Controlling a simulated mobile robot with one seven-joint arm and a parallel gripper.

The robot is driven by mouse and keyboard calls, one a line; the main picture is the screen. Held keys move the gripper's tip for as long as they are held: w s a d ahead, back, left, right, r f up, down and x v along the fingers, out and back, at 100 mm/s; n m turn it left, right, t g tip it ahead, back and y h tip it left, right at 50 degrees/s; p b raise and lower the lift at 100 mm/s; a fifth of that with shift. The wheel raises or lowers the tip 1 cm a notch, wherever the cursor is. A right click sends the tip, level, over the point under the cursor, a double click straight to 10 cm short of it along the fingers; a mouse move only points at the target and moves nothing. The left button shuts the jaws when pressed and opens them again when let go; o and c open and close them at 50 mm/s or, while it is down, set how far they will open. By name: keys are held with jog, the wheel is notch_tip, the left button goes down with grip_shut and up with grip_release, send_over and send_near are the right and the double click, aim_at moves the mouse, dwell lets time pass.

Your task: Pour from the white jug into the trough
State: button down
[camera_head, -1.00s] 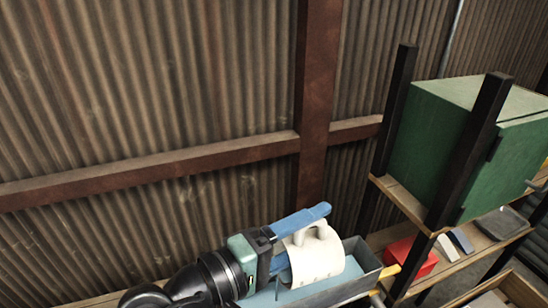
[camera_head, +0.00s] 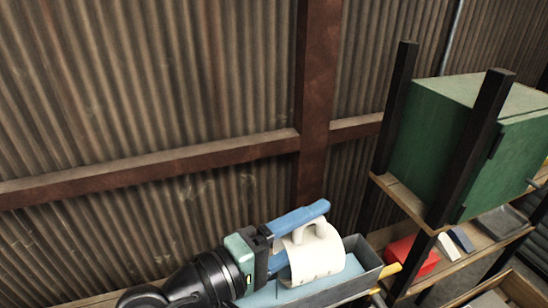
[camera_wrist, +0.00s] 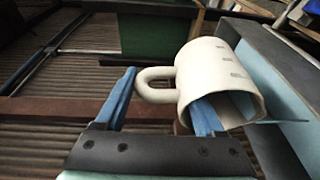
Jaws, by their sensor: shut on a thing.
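The white jug (camera_head: 316,262) lies tipped on its side over the grey trough (camera_head: 345,291). A light blue surface shows inside the trough. My gripper (camera_head: 303,234) is shut on the jug at its handle side. In the wrist view one blue finger of my gripper (camera_wrist: 165,90) is beyond the handle, and the other is at the jug's open mouth. The jug (camera_wrist: 214,72) has its mouth turned toward the wrist camera and its handle to the left. I cannot tell whether anything flows from it. Part of the trough is hidden behind the jug and my arm.
A green cabinet (camera_head: 440,140) stands on a shelf rack with black posts (camera_head: 478,150) at the right. A red box (camera_head: 411,255) sits on the lower shelf. A corrugated wall (camera_head: 150,90) with rust-brown beams is behind. The space above the jug is clear.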

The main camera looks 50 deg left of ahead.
aim_at(320, 219)
jog(key=shift+s+a+t+b, duration=0.15)
jog(key=shift+s+t+b, duration=0.2)
jog(key=shift+b, duration=0.45)
jog(key=p, duration=0.1)
jog(key=r+g+p, duration=0.1)
jog(key=p, duration=0.1)
jog(key=shift+w+d+p, duration=0.2)
jog(key=shift+w+p, duration=0.1)
jog(key=shift+w, duration=0.1)
jog(key=g+p, duration=0.1)
jog(key=p, duration=0.1)
jog(key=w+p, duration=0.1)
jog(key=p, duration=0.2)
jog(key=w+d+g+p, duration=0.1)
jog(key=p, duration=0.2)
jog(key=shift+w+r+m+g+y, duration=0.1)
jog(key=shift+r+m+g+y, duration=0.25)
jog(key=shift+m+y, duration=0.05)
jog(key=shift+w+f+g+p, duration=0.15)
jog(key=shift+w+g+p, duration=0.2)
jog(key=shift+p, duration=0.75)
jog(key=shift+f, duration=0.25)
jog(key=shift+r, duration=0.1)
